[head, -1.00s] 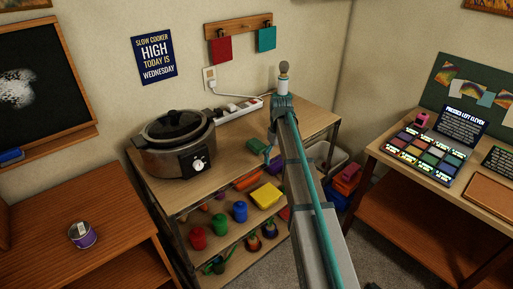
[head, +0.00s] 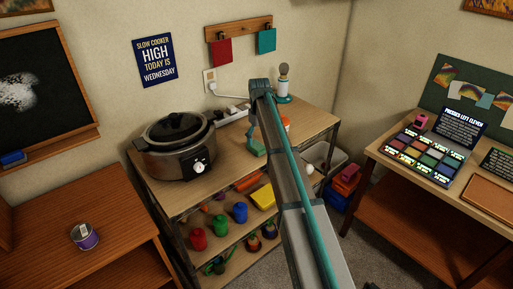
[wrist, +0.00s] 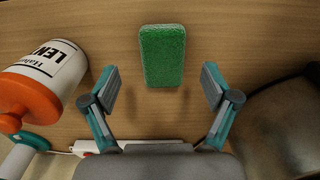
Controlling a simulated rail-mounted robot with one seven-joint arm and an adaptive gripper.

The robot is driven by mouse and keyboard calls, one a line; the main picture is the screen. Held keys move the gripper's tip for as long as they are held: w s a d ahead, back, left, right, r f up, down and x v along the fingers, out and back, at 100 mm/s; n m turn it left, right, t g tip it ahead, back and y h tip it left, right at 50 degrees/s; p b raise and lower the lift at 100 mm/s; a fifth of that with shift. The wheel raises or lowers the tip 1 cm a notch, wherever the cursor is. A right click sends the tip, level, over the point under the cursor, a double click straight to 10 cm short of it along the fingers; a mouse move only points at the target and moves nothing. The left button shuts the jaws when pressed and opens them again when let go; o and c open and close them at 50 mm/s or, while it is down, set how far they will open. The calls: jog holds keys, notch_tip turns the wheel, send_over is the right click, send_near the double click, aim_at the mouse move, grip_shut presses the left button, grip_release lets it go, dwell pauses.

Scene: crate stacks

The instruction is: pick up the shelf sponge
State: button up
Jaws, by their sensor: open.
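A green sponge (wrist: 162,55) lies on the wooden top of the shelf unit, upper middle in the wrist view. In the head view the sponge (head: 257,149) is right of the slow cooker, partly hidden by my arm. My gripper (wrist: 160,84) is open and empty, its two fingers apart on either side of the sponge's near end. In the head view my gripper (head: 251,133) is just above the sponge, mostly hidden by my arm. I see no contact with the sponge.
A slow cooker (head: 175,145) stands left of the sponge; its dark side (wrist: 285,130) shows right in the wrist view. A power strip (head: 232,114) and a lamp (head: 283,85) stand behind.

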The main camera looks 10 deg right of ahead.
aim_at(259, 146)
jog(key=f+p, duration=0.2)
jog(key=f, duration=0.1)
jog(key=shift+s+f, duration=0.3)
jog(key=shift+s, duration=0.05)
jog(key=shift+f, duration=0.65)
jog(key=c, duration=1)
jog(key=shift+w+r, duration=0.1)
jog(key=shift+r, duration=0.1)
jog(key=shift+r, duration=0.55)
jog(key=s+r+b, duration=0.5)
jog(key=s+r, duration=0.6)
jog(key=s, duration=0.3)
jog(key=shift+d+r, duration=0.3)
jog(key=shift+d, duration=0.05)
